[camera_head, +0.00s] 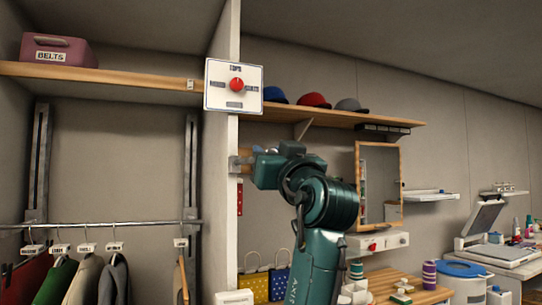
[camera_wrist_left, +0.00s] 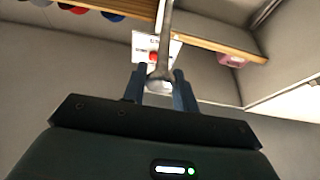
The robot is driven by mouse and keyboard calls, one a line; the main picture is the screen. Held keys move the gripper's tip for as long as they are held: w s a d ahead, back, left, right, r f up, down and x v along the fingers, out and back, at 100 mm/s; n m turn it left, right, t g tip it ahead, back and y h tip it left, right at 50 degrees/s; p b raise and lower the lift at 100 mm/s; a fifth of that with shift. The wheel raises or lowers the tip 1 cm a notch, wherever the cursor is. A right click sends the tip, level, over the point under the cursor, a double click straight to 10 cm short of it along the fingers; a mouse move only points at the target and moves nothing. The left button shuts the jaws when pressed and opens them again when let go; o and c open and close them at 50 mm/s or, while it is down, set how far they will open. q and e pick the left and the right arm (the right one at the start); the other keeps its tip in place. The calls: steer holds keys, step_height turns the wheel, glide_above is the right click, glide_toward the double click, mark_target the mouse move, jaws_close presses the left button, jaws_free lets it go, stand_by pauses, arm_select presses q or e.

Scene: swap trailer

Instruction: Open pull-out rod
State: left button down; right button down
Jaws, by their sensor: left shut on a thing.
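My left gripper (camera_head: 247,164) is at the front edge of the white partition, below the control panel. Its two fingers (camera_wrist_left: 160,90) are shut on the pull-out rod, whose grey end (camera_wrist_left: 161,76) sits between them in the left wrist view. In the head view a small grey metal piece (camera_head: 235,165) shows on the partition edge at the fingertips; the gripper hides most of what it holds. How far the rod stands out cannot be told. My right gripper is out of view.
A panel with a red knob (camera_head: 237,85) is just above the gripper. A hanging rail (camera_head: 100,226) with clothes is at left. A shelf with caps (camera_head: 313,100) and a mirror (camera_head: 379,185) are at right. A pink box (camera_head: 57,50) stands upper left.

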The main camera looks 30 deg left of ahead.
arm_select(q)
steer(key=c, duration=1.1)
jaws_free()
steer(key=shift+c, duration=0.2)
steer(key=shift+d, duration=0.1)
steer(key=shift+s+d+f, duration=0.15)
steer(key=b+v, duration=0.4)
steer(key=v, duration=0.8)
steer(key=shift+s+d, duration=0.15)
steer(key=shift+d, duration=0.05)
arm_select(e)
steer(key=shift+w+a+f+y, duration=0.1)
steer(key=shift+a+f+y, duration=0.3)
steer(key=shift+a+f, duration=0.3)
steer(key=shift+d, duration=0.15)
arm_select(q)
steer(key=shift+f, duration=0.1)
